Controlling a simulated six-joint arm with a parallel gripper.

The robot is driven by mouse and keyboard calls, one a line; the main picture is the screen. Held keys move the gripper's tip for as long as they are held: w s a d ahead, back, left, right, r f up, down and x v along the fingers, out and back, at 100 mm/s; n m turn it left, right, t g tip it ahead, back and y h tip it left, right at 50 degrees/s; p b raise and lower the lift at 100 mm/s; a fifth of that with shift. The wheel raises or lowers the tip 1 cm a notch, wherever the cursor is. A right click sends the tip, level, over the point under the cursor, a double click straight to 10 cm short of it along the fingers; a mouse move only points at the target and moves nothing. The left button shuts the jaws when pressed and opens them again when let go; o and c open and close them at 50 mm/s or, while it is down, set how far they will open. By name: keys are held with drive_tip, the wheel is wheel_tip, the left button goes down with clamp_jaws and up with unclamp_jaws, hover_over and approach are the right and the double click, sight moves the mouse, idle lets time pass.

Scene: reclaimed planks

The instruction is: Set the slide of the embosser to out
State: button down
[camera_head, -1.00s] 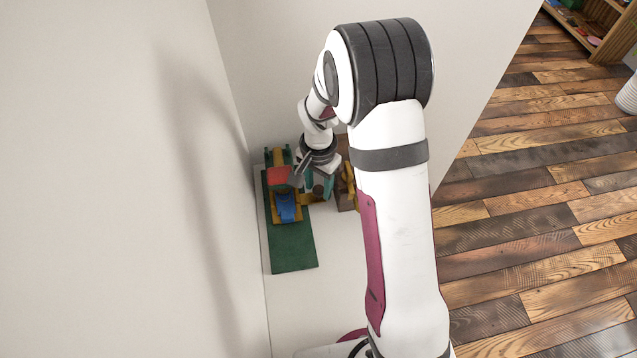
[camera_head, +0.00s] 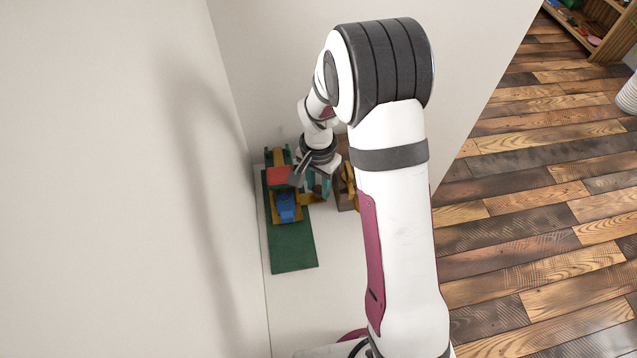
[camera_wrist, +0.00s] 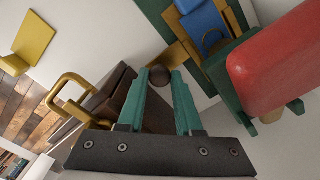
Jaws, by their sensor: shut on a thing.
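The embosser has a long green base (camera_head: 293,248), a red block (camera_head: 278,175) above it and a blue part (camera_head: 286,207) in a yellow frame. A yellow arm (camera_head: 312,198) sticks out to the right from the frame. In the wrist view the yellow arm (camera_wrist: 176,54) leads to a dark round knob (camera_wrist: 160,75). My gripper (camera_wrist: 161,76) has its teal fingers on both sides of this knob, shut on it. The red block (camera_wrist: 280,65) and blue part (camera_wrist: 203,25) are at the upper right there. In the head view my wrist partly hides the fingers.
A brown wooden box (camera_wrist: 112,92) with a yellow handle (camera_wrist: 68,96) stands close to the fingers. A separate yellow piece (camera_wrist: 32,42) is at the upper left. White walls are close behind and left of the embosser. The pale surface (camera_head: 330,285) in front is clear.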

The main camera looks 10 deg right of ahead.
idle(0.7)
drive_tip(key=s, duration=1)
drive_tip(key=shift+s, duration=0.3)
drive_tip(key=c, duration=0.9)
unclamp_jaws()
drive_tip(key=shift+o, duration=0.2)
drive_tip(key=shift+w+r, duration=0.1)
drive_tip(key=shift+r, duration=0.2)
wheel_tip(320, 180, up, 15)
drive_tip(key=s+a+r+n+y, duration=0.1)
drive_tip(key=s+r+n, duration=0.1)
drive_tip(key=s, duration=1.3)
drive_tip(key=shift+s+a+r+n+y, duration=0.2)
drive_tip(key=shift+n+y, duration=0.2)
drive_tip(key=shift+n, duration=0.3)
